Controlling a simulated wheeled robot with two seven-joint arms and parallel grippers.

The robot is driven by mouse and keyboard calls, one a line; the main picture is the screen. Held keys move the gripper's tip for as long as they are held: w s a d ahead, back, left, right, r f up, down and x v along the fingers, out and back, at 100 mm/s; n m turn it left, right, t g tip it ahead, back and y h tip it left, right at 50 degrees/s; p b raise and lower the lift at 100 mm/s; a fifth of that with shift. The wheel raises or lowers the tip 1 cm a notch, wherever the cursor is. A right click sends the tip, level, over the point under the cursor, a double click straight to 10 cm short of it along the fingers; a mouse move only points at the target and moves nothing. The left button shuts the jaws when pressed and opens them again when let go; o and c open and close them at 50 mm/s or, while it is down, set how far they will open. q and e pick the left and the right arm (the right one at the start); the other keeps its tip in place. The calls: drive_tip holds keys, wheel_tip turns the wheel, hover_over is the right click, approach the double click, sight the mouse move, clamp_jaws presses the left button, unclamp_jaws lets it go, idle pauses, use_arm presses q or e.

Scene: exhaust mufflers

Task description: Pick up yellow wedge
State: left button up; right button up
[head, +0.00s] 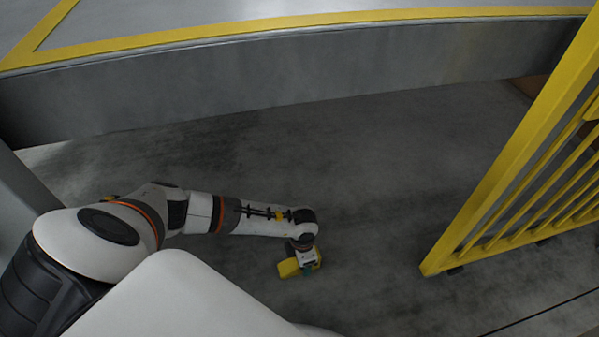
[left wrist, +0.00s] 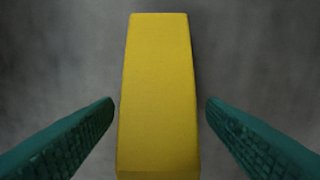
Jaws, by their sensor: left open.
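The yellow wedge (head: 289,268) lies on the grey floor below the end of my left arm in the head view. In the left wrist view the wedge (left wrist: 158,90) stands long and upright in the middle of the picture. My left gripper (left wrist: 160,108) is open, with one green finger on each side of the wedge. A gap shows between each fingertip and the wedge's sides. In the head view the left gripper (head: 308,262) is at the wedge and partly covers it. My right gripper is not in view.
A yellow barred railing (head: 500,200) stands on the floor to the right. A raised grey platform wall (head: 300,80) with a yellow-striped edge runs across the back. The floor (head: 390,180) between them is clear.

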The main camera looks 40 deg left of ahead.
use_arm(q)
drive_tip(key=shift+f, duration=0.2)
drive_tip(key=shift+c, duration=0.5)
drive_tip(key=c, duration=1.1)
drive_tip(key=shift+r, duration=0.15)
